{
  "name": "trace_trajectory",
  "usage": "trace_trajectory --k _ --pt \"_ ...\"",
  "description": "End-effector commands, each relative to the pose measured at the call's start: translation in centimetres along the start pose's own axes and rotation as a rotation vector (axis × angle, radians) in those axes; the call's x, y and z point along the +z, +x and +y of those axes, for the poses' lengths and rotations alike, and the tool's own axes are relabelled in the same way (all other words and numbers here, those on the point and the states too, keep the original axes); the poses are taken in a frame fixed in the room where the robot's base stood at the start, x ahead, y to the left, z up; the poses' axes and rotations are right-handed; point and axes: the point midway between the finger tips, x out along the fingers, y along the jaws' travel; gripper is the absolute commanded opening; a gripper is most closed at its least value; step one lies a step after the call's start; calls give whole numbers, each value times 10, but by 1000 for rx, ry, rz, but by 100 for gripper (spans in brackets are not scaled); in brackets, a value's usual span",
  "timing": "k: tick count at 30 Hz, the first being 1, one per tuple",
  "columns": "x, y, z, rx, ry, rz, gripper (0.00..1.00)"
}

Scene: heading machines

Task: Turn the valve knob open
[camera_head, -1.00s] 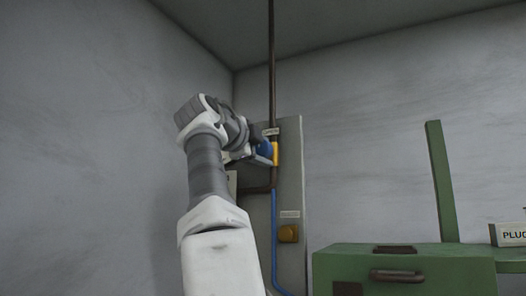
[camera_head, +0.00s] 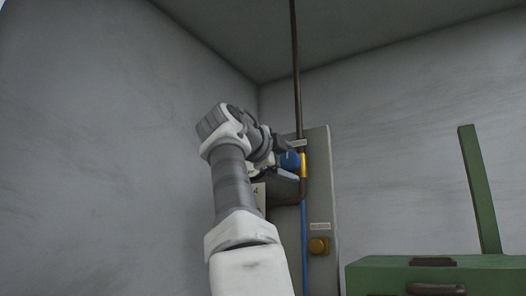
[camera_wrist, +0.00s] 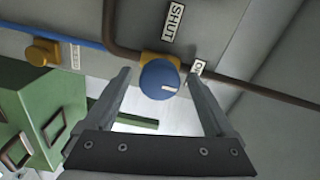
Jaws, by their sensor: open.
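The valve knob (camera_wrist: 160,80) is round and blue with a white mark on its face, and sits on a yellow body (camera_wrist: 157,58) on the pipe. In the wrist view it lies between and just beyond my two open fingers, with gaps on both sides. A "SHUT" label (camera_wrist: 174,22) is above it, and a second label (camera_wrist: 197,70) is partly hidden behind a finger. Contact is not visible.
A dark pipe (camera_head: 296,80) runs up the wall, with a blue pipe (camera_head: 305,250) below. A green machine (camera_head: 400,275) stands at the right. A wall is close on the left.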

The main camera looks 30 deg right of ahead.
Motion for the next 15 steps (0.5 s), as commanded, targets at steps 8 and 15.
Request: trace_trajectory --k 8,15 --pt "2 -57 2 -2 1 -5 89" --pt "1 -105 1 -2 2 -5 89"
